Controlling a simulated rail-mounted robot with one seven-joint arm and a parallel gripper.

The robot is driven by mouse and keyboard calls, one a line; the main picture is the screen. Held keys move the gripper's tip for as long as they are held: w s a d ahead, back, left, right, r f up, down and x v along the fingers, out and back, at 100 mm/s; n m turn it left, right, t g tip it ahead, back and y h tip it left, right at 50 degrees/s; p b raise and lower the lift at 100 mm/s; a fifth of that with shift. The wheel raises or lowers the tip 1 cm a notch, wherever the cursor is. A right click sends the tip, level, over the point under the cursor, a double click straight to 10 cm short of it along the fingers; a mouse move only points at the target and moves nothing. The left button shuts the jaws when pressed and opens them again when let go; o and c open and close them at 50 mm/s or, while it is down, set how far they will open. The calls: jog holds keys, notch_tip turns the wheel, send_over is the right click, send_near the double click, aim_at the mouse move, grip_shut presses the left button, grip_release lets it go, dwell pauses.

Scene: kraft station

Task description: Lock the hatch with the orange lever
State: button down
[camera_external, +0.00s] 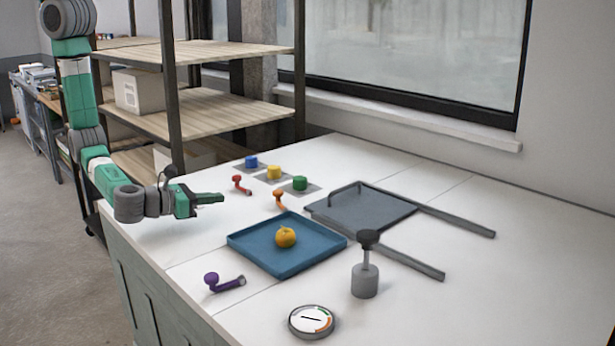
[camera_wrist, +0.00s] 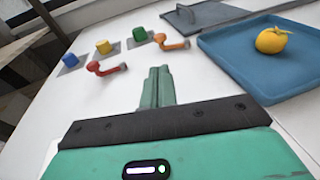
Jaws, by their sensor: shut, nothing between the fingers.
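A red lever (camera_external: 241,185) stands close beyond my gripper. Blue (camera_external: 251,162), yellow (camera_external: 273,173) and green (camera_external: 300,184) knobs are behind it. A blue tray (camera_external: 252,252) holds a yellow-orange fruit (camera_external: 286,237). A purple lever (camera_external: 224,283), grey joystick (camera_external: 365,280) and gauge (camera_external: 311,322) are nearer.

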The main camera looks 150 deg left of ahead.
aim_at(274, 194)
jog(key=a, duration=0.4)
jog(key=a+f, duration=0.1)
jog(key=a, duration=0.4)
jog(key=a+f+p, duration=0.1)
jog(key=a, duration=0.3)
jog(key=shift+s+a+f, duration=0.1)
jog(key=shift+s+a, duration=0.05)
jog(key=shift+a, duration=0.25)
jog(key=shift+t, duration=0.4)
